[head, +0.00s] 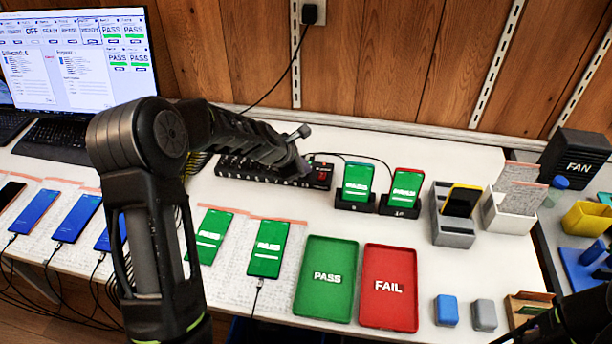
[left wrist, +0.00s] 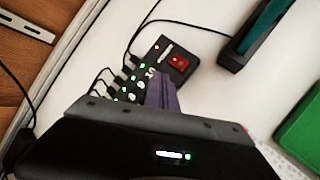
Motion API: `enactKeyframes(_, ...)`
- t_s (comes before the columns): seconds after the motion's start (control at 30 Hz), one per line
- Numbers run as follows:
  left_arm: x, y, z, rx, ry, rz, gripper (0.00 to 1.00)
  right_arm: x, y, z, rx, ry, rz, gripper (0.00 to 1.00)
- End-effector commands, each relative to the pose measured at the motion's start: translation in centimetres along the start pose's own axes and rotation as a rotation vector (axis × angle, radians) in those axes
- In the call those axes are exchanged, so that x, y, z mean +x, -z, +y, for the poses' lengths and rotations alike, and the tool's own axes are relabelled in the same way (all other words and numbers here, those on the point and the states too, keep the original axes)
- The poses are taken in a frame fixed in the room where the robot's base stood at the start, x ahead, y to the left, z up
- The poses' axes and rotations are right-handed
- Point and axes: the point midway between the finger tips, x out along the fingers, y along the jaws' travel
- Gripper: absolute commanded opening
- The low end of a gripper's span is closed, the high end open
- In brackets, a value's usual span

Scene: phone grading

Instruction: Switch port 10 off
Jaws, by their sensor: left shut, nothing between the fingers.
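The black powered hub (head: 228,168) lies on the white table, left of the two docked phones, with cables running from its far side. In the left wrist view, the hub (left wrist: 178,50) has a row of port buttons with small lit green lights and a red rocker switch (left wrist: 179,65) at its end. My left gripper (head: 303,168) is shut and empty, pointing down over the hub near the red-switch end. In the left wrist view its purple-grey fingers (left wrist: 160,92) cover part of the button row.
Two docked phones (head: 358,182) stand right of the hub. A green PASS tray (head: 325,300) and red FAIL tray (head: 390,260) lie in front. Several phones lie along the front left. A monitor (head: 75,60) stands at the back left. Part of my right arm shows at the lower right.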

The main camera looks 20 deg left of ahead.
Motion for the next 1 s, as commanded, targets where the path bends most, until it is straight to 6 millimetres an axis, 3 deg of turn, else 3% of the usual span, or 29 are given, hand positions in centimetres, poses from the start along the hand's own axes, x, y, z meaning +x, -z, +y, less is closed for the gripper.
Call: enactKeyframes(1.0,0.41,0.31,-0.3,0.001,0.0,0.0,0.0,0.44,0.0,0.17,0.0,0.0,0.0,0.36)
